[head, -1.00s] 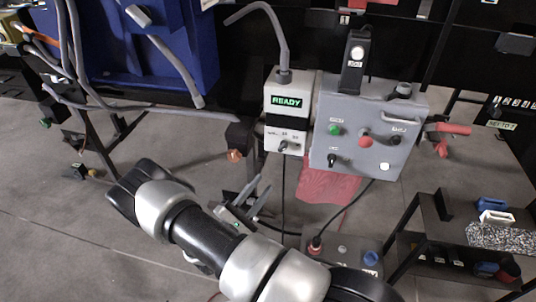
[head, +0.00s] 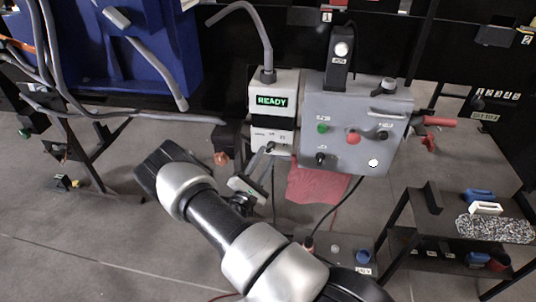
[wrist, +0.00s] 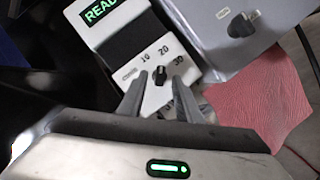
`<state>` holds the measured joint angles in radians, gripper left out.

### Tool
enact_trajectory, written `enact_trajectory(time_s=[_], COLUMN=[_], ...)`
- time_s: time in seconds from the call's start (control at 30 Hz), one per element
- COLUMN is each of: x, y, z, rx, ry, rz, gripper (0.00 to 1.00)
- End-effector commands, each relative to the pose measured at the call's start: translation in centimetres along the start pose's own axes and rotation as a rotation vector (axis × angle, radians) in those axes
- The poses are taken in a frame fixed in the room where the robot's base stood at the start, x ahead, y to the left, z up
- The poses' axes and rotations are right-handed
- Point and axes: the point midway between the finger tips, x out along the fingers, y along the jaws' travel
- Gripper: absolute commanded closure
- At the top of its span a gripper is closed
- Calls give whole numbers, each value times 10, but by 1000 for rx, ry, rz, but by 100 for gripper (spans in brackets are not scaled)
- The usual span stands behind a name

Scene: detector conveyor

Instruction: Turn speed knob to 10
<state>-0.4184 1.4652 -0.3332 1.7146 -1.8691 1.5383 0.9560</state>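The speed knob (wrist: 159,75) is a small black knob on the lower face of a white controller box (wrist: 112,30), whose green display reads READY. The marks 10, 20 and 30 arc around it, from left to right. I cannot tell exactly which mark the knob points to. My gripper (wrist: 159,80) is open, with one finger on each side of the knob and gaps still visible; contact is unclear. In the head view the box (head: 262,118) hangs at the centre, and my gripper (head: 264,165) reaches its lower face, largely covering the knob.
A grey control box (head: 345,100) with a green button, a red button and black knobs stands close to the right of the controller. A red cloth (head: 318,182) hangs below. A dark shelf (head: 425,240) stands at the lower right. Cables hang beneath the boxes.

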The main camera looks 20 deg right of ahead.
Motion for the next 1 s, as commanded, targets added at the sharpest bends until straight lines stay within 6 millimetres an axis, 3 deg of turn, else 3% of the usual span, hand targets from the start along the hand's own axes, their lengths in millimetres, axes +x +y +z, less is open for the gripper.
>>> enact_trajectory(time_s=[0.2, 0.53, 0.73, 1.0], x=[22, 26, 26, 25], y=[0, 0, 0, 0], z=[0, 0, 0, -1], rx=[2, 0, 1, -21], ry=[-1, 1, 0, 1], rz=[0, 0, 0, 10], gripper=[69, 69, 100, 100])
